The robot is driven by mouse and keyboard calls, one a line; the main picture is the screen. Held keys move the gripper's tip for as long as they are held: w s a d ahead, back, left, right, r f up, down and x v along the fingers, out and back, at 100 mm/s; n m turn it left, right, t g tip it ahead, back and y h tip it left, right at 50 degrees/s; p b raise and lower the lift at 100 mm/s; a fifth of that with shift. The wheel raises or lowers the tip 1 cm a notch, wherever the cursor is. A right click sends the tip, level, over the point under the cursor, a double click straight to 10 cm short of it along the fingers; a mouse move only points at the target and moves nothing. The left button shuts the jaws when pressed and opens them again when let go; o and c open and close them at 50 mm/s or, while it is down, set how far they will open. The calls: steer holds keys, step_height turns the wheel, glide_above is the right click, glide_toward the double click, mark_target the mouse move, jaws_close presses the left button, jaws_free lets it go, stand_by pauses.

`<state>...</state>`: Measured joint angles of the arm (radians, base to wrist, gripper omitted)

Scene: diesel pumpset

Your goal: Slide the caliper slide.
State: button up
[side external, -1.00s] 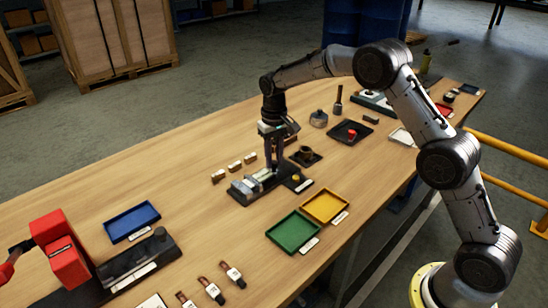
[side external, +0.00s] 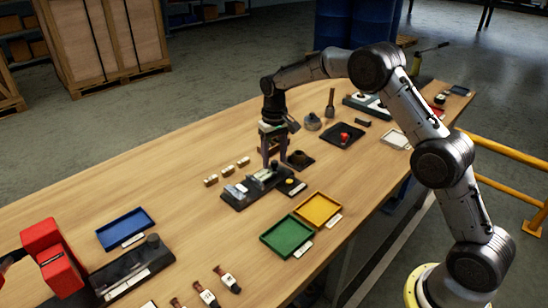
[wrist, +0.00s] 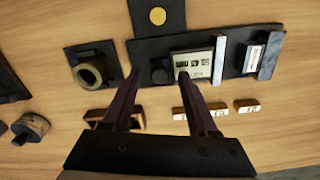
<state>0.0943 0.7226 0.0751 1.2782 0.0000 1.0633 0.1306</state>
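The caliper fixture is a dark base plate (side external: 238,203) on the table with pale metal jaws. It also shows in the wrist view (wrist: 228,62). The caliper slide (wrist: 193,64) is a pale block with a small printed face and a round black knob (wrist: 160,75) at its left in the wrist view. My gripper (side external: 274,165) points down over the knob end of the fixture. In the wrist view its two fingers (wrist: 158,74) are apart, one on each side of the knob. No contact with the knob can be made out.
Several small brass blocks (side external: 227,171) lie beside the fixture. A dark pad with a yellow button (side external: 290,181) adjoins its other side. A ring-shaped part on a dark plate (side external: 299,158) is close by. Green (side external: 264,238) and yellow (side external: 297,208) trays lie in front.

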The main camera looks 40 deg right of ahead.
mark_target(274, 162)
step_height(274, 162, up, 14)
stand_by(0.7)
steer(key=shift+f, duration=0.1)
